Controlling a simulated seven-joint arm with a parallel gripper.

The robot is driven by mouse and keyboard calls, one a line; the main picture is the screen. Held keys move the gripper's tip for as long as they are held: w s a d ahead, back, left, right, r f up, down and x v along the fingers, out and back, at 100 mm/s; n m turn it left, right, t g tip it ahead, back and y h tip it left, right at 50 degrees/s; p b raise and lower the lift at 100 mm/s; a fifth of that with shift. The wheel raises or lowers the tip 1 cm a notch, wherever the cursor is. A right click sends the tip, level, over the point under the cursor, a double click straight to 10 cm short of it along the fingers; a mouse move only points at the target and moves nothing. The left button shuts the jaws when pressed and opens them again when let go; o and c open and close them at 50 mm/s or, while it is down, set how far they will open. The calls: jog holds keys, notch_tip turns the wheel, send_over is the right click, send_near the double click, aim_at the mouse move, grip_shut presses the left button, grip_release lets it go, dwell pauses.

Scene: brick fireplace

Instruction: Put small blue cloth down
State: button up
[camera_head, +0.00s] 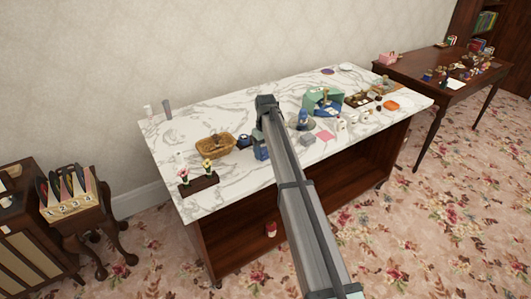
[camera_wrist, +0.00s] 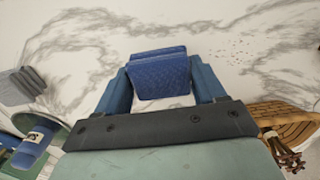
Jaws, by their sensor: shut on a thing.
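The small blue cloth (camera_wrist: 158,76) is a folded dark blue pad in the wrist view. It sits between the two blue fingers of my gripper (camera_wrist: 160,84), which is shut on it. White marble shows behind and below the cloth; I cannot tell whether it touches the tabletop. In the head view my gripper (camera_head: 262,146) is over the middle of the marble-topped table (camera_head: 240,105), and my arm hides part of the tabletop. There the cloth cannot be told apart from the blue fingers.
A wicker basket (camera_head: 215,146) stands left of my gripper, with a small dark item (camera_head: 244,141) between. Flower figures on a dark stand (camera_head: 199,184) are at the front left. A round plate with a blue item (camera_head: 303,119) and a green box (camera_head: 322,99) stand right.

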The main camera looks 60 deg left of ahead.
aim_at(265, 149)
jog(key=shift+f, duration=0.55)
jog(key=shift+f, duration=0.2)
jog(key=o, duration=1.1)
jog(key=shift+r, duration=0.15)
notch_tip(265, 149, up, 12)
